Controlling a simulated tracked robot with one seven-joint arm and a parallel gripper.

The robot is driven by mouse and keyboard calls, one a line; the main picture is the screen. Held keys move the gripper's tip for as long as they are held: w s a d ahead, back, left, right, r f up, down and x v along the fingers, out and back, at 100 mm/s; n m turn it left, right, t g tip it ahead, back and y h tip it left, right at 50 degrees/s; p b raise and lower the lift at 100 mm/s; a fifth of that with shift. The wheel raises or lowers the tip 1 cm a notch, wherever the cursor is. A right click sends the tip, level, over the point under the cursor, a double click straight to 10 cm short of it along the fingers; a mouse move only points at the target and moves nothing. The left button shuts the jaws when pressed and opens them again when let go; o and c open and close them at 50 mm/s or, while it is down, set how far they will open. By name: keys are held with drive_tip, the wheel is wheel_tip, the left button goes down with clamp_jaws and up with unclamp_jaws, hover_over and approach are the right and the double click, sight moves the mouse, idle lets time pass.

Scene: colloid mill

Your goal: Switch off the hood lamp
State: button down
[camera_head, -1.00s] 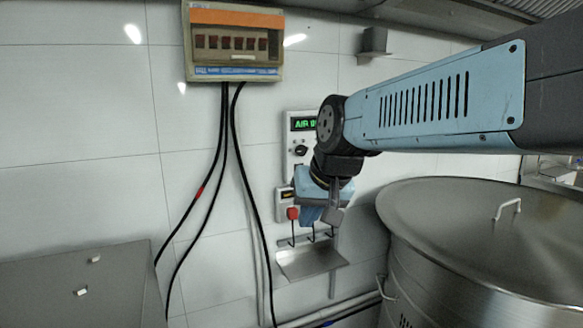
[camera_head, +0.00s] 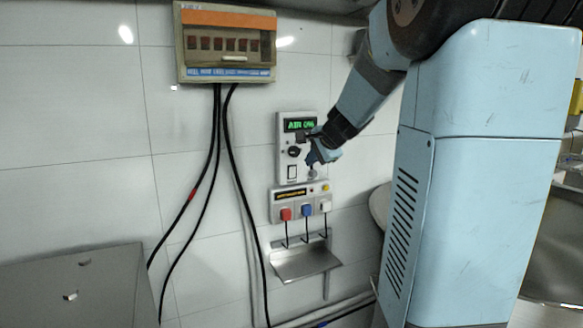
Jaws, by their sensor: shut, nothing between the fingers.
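A white wall panel (camera_head: 284,165) carries a green lit display (camera_head: 299,125) reading "AIR" and more. Under the display are a black round knob (camera_head: 294,152) and a dark-framed rocker switch (camera_head: 292,172). No lamp label is legible, so I cannot tell which control is the hood lamp's. My gripper (camera_head: 312,165) is at the right part of this panel, right of the knob and rocker. It is shut and holds nothing. It hides the panel's right side, and I cannot tell whether it touches the panel.
Below is a smaller panel (camera_head: 278,196) with red, blue and white plugs and hanging cords, then a metal shelf (camera_head: 300,264). A breaker box (camera_head: 228,75) with black cables hangs upper left. A grey metal cover (camera_head: 75,285) stands lower left. My arm fills the right side.

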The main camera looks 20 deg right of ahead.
drive_tip(key=shift+w+d+f+m, duration=0.1)
drive_tip(key=shift+w+d+m, duration=0.4)
drive_tip(key=shift+d, duration=0.3)
drive_tip(key=shift+w+d+f+m, duration=0.1)
drive_tip(key=shift+w+d+m, duration=0.2)
drive_tip(key=shift+w+d, duration=0.35)
drive_tip(key=shift+d, duration=0.1)
approach(296, 167)
drive_tip(key=shift+s+d+f+x, duration=0.1)
drive_tip(key=shift+x, duration=1)
drive_tip(key=shift+s+d+f+x, duration=0.1)
drive_tip(key=shift+f+x, duration=0.05)
drive_tip(key=shift+x, duration=1)
drive_tip(key=shift+s+f+x, duration=0.1)
drive_tip(key=shift+x, duration=1)
drive_tip(key=shift+a, duration=0.15)
drive_tip(key=shift+w+a+r, duration=0.1)
drive_tip(key=shift+w+r, duration=0.15)
drive_tip(key=shift+w, duration=0.35)
